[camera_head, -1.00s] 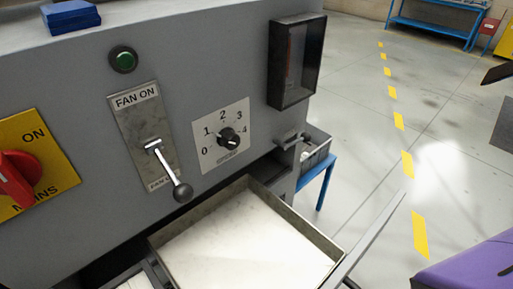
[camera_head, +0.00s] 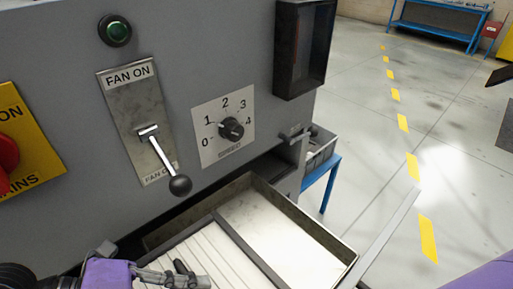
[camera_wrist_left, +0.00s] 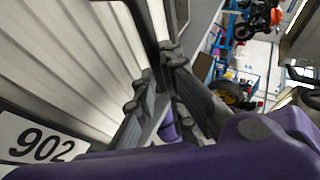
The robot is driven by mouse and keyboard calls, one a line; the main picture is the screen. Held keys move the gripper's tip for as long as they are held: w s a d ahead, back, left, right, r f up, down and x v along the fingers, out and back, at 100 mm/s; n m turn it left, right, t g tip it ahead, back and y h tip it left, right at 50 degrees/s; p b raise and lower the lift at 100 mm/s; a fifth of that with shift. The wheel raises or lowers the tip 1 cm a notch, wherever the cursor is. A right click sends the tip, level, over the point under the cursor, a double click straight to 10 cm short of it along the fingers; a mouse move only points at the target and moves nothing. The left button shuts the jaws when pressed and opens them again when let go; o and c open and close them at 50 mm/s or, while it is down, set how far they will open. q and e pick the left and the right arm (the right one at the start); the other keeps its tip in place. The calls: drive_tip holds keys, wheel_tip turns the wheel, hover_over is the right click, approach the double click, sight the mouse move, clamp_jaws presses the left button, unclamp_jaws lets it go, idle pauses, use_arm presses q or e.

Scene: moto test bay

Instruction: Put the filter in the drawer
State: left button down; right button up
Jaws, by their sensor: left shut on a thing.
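The filter (camera_head: 200,255), a white pleated panel with a dark grey frame, lies across the left part of the open drawer (camera_head: 318,232) in the head view. I cannot tell whether it hangs above the drawer or rests in it. My left gripper (camera_head: 180,277) is shut on the filter's near frame edge. In the left wrist view, the left gripper (camera_wrist_left: 162,92) has its fingers at the dark frame, with the filter's pleats (camera_wrist_left: 65,65) to the left. The right part of the drawer's pale floor is bare. My right gripper is not in view.
The grey cabinet front above the drawer carries a fan lever (camera_head: 178,184), a speed knob (camera_head: 231,128), a green button (camera_head: 115,31) and a red mains switch (camera_head: 5,160). A blue stand (camera_head: 328,180) is beyond the drawer. Open floor lies to the right.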

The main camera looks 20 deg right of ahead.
use_arm(q)
drive_tip(key=p, duration=0.3)
hover_over(259, 265)
drive_tip(key=shift+w+d+r, duration=0.25)
drive_tip(key=shift+w+d, duration=0.15)
drive_tip(key=shift+w, duration=0.05)
drive_tip(key=shift+f, duration=0.9)
drive_tip(key=shift+a+f+b, duration=0.15)
drive_tip(key=shift+f+b, duration=0.35)
drive_tip(key=shift+f, duration=0.15)
wheel_tip(259, 265, down, 4)
drive_tip(key=shift+r+b, duration=0.1)
drive_tip(key=shift+b, duration=0.7)
drive_tip(key=shift+f, duration=0.3)
drive_tip(key=shift+r, duration=0.1)
drive_tip(key=shift+f, duration=0.2)
drive_tip(key=c, duration=1.8)
unclamp_jaws()
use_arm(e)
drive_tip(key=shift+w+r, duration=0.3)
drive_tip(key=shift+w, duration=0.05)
